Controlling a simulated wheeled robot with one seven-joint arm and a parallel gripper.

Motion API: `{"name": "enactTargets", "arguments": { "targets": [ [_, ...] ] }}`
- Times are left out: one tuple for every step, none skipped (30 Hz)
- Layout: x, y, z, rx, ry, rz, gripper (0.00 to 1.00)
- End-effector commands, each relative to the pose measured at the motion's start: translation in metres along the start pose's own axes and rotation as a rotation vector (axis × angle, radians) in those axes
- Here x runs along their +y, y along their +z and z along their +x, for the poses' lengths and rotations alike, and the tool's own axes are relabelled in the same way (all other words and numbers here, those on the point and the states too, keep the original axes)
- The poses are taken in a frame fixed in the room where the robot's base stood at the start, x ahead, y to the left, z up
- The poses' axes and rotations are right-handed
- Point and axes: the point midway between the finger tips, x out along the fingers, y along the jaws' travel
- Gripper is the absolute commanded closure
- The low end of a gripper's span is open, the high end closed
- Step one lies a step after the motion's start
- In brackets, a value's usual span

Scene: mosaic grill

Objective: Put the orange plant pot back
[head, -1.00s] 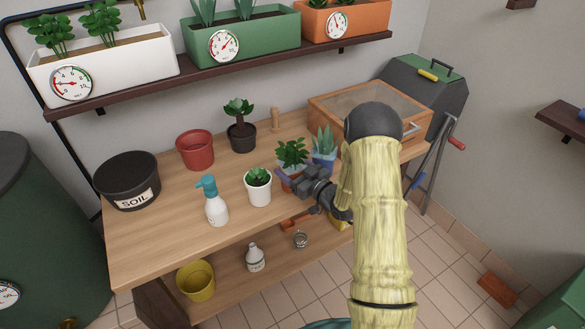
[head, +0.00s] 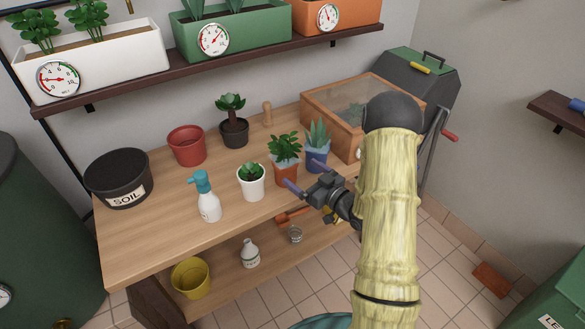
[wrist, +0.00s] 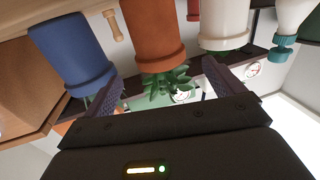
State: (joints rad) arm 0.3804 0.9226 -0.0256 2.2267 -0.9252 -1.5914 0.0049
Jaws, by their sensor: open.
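The orange plant pot (head: 286,174), with a leafy green plant, stands upright on the wooden bench between the white pot and the blue pot. My gripper (head: 304,176) is open and empty just in front of it and to its right. In the wrist view, which is upside down, the orange pot (wrist: 154,32) is ahead, centred between the spread fingers (wrist: 165,88) and apart from them. Its plant hangs downward in that picture, partly between the fingertips.
The blue pot (head: 317,158) and white pot (head: 251,184) stand close on either side. A spray bottle (head: 208,200), red pot (head: 187,146), black pot (head: 234,133) and soil tub (head: 119,178) are further left. A wooden glass-topped box (head: 335,122) is behind on the right.

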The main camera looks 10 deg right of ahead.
Motion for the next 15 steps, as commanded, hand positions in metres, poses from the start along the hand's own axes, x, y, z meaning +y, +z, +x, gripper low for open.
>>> {"name": "enactTargets", "arguments": {
  "targets": [
    [0.001,0.002,-0.011,-0.001,0.004,0.001,0.06],
    [0.001,0.002,-0.016,-0.001,0.003,0.001,0.06],
    [0.001,0.001,-0.022,-0.001,0.004,0.001,0.06],
    [0.001,0.002,-0.026,-0.001,0.003,0.001,0.06],
    [0.001,0.001,-0.03,-0.001,0.003,0.001,0.06],
    [0.001,0.001,-0.034,-0.001,0.003,0.001,0.06],
    [0.001,0.001,-0.037,0.0,0.002,0.0,0.06],
    [0.001,0.001,-0.038,0.0,0.001,0.0,0.06],
    [0.0,0.0,-0.04,0.001,0.001,0.0,0.06],
    [0.0,0.0,-0.041,0.001,0.001,-0.001,0.06],
    [0.0,0.0,-0.041,0.001,0.001,-0.001,0.06],
    [0.0,0.0,-0.041,0.001,0.0,-0.001,0.06],
    [0.0,0.0,-0.041,0.001,0.0,-0.001,0.06],
    [0.0,0.0,-0.041,0.001,0.0,-0.001,0.06],
    [0.0,0.0,-0.041,0.0,0.0,-0.001,0.06]
  ]
}}
